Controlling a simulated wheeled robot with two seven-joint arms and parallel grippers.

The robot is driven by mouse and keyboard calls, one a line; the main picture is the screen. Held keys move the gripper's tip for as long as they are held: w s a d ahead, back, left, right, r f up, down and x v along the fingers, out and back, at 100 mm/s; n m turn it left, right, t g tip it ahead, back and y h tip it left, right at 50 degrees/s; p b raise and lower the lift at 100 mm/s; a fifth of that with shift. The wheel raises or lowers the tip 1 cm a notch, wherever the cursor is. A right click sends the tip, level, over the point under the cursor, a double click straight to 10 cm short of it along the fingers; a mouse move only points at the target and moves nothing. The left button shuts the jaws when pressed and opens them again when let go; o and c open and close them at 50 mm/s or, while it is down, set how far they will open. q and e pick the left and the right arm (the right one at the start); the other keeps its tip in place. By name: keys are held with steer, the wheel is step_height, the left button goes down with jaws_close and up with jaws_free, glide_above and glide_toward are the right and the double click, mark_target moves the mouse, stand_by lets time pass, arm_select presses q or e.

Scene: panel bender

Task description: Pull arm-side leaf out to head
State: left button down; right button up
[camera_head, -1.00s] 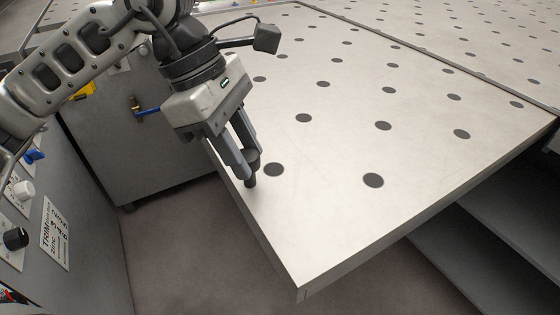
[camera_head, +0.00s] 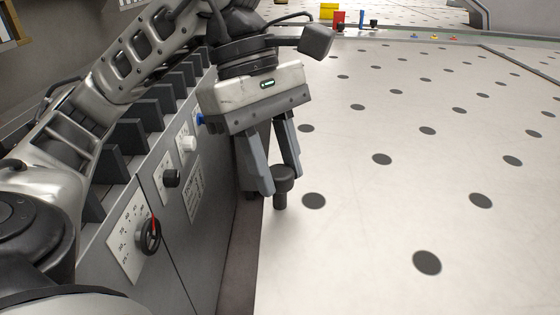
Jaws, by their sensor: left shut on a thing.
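The leaf (camera_head: 360,230) is a pale flat table panel with rows of dark round spots, filling the right and lower middle of the head view. A dark knob on a short post (camera_head: 281,190) stands on it near its left edge. My left gripper (camera_head: 279,184) comes down from above and is shut on this knob, its two grey fingers on either side of the knob's head. The leaf's near corner is out of view. My right gripper is not in view.
A grey control panel (camera_head: 185,215) stands close at the left, with knobs, a red-marked dial (camera_head: 149,235) and dark fins. A narrow gap separates it from the leaf.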

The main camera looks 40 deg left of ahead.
arm_select(q)
steer(key=c, duration=1.1)
jaws_free()
steer(key=shift+o, duration=0.2)
steer(key=p+v, duration=0.6)
steer(key=v, duration=1)
steer(key=shift+p, duration=0.3)
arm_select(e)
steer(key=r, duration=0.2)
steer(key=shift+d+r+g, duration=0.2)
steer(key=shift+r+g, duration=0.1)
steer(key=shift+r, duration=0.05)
